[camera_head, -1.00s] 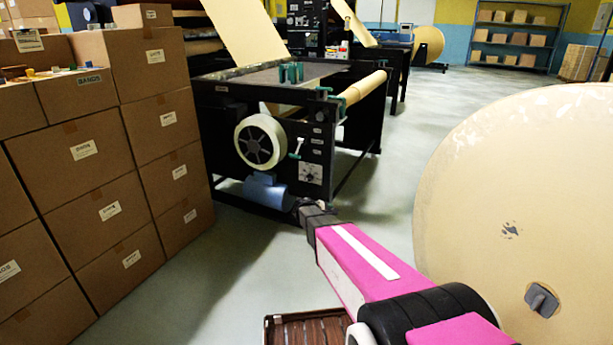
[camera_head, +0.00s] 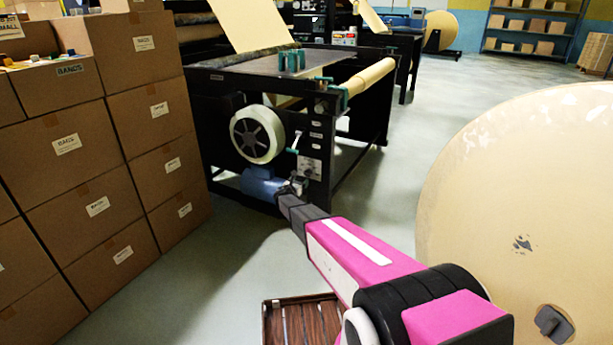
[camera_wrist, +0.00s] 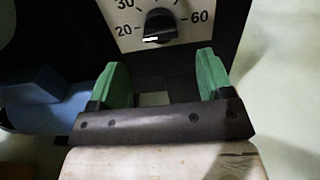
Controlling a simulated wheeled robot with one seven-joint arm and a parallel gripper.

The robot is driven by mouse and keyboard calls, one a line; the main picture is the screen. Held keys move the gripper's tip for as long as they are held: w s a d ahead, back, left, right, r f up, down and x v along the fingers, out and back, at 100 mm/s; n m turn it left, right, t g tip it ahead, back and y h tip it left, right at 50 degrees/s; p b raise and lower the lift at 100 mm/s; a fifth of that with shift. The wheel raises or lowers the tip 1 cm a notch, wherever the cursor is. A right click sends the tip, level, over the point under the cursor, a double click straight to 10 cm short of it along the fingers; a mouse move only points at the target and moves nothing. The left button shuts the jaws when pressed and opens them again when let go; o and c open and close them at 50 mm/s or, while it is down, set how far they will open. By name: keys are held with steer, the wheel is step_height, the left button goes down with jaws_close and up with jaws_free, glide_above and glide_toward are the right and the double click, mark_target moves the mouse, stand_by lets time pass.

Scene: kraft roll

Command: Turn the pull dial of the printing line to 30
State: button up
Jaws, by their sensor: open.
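The pull dial is a black knob (camera_wrist: 158,26) on a pale scale plate (camera_wrist: 185,36) at the top of the wrist view. The numbers 20, 30 and 60 show; the plate's top is cut off. A short white mark lies at the knob's lower left, nearest the 20 side; I cannot tell its exact reading. My gripper (camera_wrist: 164,76) is open, with green fingers apart and nothing between them. It is below the knob in the wrist view and not touching it. In the head view my gripper (camera_head: 298,184) is in front of the plate (camera_head: 310,168), partly covering it.
A blue cylinder (camera_head: 262,184) sits low beside my gripper. Stacked boxes (camera_head: 110,160) stand left, a large paper roll (camera_head: 520,200) right.

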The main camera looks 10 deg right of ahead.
mark_target(306, 175)
steer(key=x, duration=0.8)
steer(key=c, duration=0.9)
